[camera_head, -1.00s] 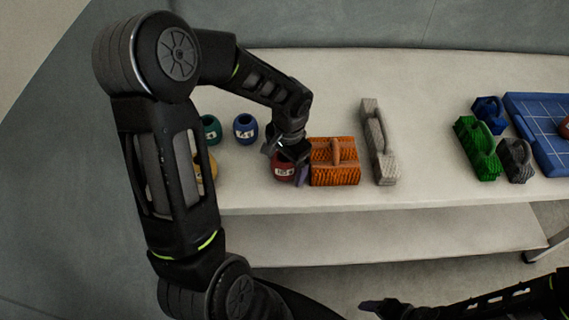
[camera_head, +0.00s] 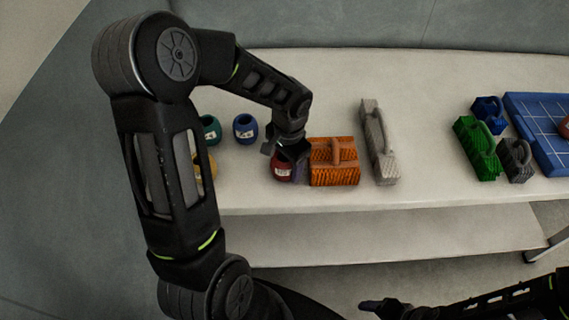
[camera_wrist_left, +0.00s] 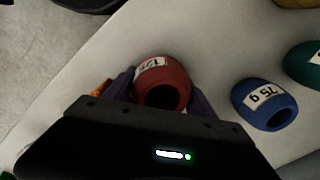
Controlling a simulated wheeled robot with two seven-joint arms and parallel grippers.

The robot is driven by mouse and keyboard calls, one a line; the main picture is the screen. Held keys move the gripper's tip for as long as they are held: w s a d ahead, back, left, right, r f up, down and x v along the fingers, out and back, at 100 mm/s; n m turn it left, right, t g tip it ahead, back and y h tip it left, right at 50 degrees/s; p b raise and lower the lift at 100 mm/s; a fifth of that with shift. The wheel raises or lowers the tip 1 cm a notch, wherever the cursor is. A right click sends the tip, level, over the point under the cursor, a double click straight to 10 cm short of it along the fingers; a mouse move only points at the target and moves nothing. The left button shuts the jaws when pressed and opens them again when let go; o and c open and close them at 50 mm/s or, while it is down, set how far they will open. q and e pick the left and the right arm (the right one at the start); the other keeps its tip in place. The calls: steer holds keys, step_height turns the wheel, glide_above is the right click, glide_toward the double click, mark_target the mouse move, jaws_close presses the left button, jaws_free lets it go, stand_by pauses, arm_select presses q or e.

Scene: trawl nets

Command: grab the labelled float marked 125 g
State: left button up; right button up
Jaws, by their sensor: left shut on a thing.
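The red float (camera_head: 281,171) stands near the table's front edge, just left of the orange net bundle. In the left wrist view the red float (camera_wrist_left: 163,82) bears a white label that seems to read 125, partly cut off from sight. My left gripper (camera_head: 287,165) is shut on the red float, with one finger on each side of it in the wrist view (camera_wrist_left: 162,92). The float appears to be still on the table. My right arm shows at the lower right, and its gripper (camera_head: 384,308) is in front of the table, its jaws unclear.
A blue float (camera_head: 245,129) marked 75 g, a green float (camera_head: 210,130) and a yellow float (camera_head: 207,167) stand to the left. The orange bundle (camera_head: 334,162) is close on the right, then a grey one (camera_head: 379,142). A blue tray (camera_head: 540,125) lies far right.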

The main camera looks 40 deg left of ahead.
arm_select(q)
step_height(320, 180, up, 10)
stand_by(0.6)
steer(key=shift+d, duration=0.1)
stand_by(0.4)
